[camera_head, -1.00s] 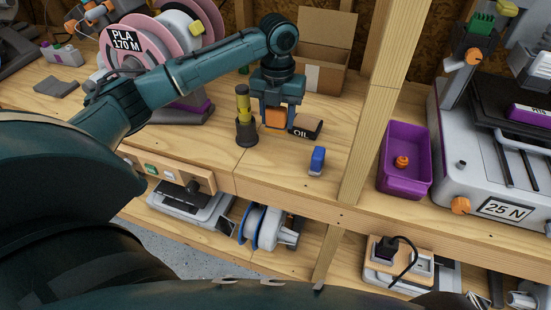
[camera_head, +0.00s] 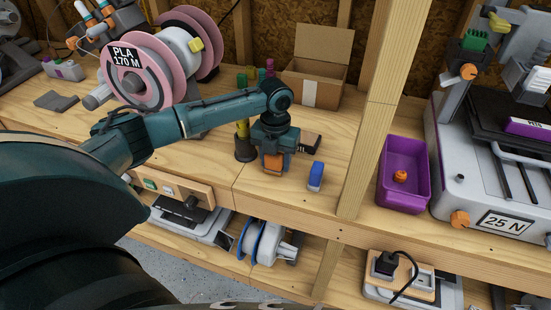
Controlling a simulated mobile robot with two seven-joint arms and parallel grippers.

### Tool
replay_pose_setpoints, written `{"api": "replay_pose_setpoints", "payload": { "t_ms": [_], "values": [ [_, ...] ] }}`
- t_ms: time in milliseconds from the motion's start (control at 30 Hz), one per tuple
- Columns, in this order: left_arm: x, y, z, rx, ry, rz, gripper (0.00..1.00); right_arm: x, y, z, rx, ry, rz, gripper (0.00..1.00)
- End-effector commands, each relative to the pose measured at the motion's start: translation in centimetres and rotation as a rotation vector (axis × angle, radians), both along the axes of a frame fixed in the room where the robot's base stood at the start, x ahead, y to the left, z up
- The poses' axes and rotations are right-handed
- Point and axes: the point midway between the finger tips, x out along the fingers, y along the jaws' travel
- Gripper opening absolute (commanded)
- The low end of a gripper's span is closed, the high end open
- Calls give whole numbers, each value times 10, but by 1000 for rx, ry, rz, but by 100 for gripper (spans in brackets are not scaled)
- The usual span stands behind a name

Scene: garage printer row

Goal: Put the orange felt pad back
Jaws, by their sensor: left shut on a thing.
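The orange felt pad (camera_head: 272,165) is a small orange block in the head view, held between the fingers of my left gripper (camera_head: 273,158). The gripper is shut on it and points down over the front part of the wooden bench. Whether the pad touches the bench, I cannot tell. A black item (camera_head: 311,142), labelled OIL in the earlier view, is partly hidden behind the gripper. My right gripper is not in view.
A blue block (camera_head: 316,176) stands just right of the gripper. A dark cup (camera_head: 245,150) stands close on the left, partly hidden by my arm. A wooden post (camera_head: 370,130) separates this bay from the purple bin (camera_head: 404,205). An open cardboard box (camera_head: 307,91) stands behind.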

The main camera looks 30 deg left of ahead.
Motion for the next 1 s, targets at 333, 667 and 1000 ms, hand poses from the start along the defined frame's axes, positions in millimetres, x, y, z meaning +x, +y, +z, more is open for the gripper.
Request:
{"api": "replay_pose_setpoints", "payload": {
  "t_ms": [333,667,1000],
  "values": [
    [0,0,-2,0,0,0,57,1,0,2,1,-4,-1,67],
    [0,0,-2,0,0,0,66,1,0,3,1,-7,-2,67],
    [1,0,43,-1,-4,0,66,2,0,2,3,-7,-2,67]
  ]
}}
